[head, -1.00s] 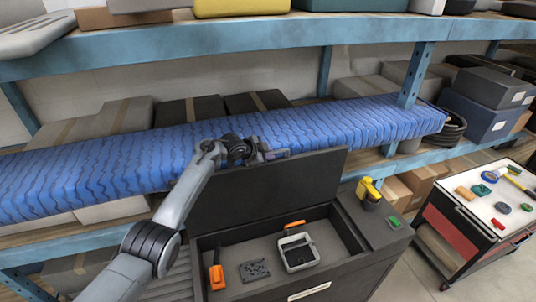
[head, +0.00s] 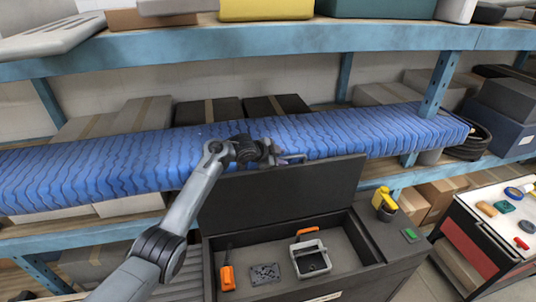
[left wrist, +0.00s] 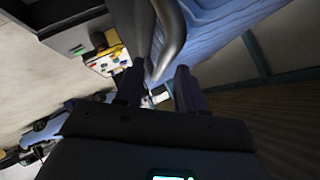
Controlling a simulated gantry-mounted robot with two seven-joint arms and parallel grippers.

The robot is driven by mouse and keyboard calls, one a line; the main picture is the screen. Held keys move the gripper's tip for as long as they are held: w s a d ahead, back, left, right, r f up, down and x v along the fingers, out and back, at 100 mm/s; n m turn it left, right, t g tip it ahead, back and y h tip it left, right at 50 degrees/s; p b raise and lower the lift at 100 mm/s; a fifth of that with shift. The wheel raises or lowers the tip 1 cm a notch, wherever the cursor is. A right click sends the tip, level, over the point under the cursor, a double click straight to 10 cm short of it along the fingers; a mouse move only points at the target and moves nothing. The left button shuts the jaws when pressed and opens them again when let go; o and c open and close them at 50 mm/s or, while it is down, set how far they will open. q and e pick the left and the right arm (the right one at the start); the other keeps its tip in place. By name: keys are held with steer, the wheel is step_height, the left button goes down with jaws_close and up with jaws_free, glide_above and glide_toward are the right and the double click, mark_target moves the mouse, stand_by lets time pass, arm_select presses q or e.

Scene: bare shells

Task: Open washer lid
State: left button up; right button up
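The washer (head: 222,262) is a dark grey box, low at the centre of the head view. Its lid (head: 290,193) stands raised at the back, leaving the inside uncovered. My left gripper (head: 288,158) is at the lid's upper edge, near its middle. In the left wrist view my left gripper's two dark fingers (left wrist: 157,88) are apart, with a gap between them. A curved grey edge (left wrist: 172,35) runs close to the fingertips; I cannot tell whether they touch it. My right gripper is in neither view.
Inside the washer are a basket with an orange handle (head: 311,260), a dark plate (head: 265,273) and an orange tool (head: 228,278). A yellow item (head: 384,200) stands on its right side. Blue-covered shelving (head: 100,172) lies close behind; a cart (head: 470,225) is at right.

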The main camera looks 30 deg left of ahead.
arm_select(q)
steer(key=v, duration=0.7)
steer(key=shift+s+r+b, duration=0.2)
steer(key=shift+b, duration=0.1)
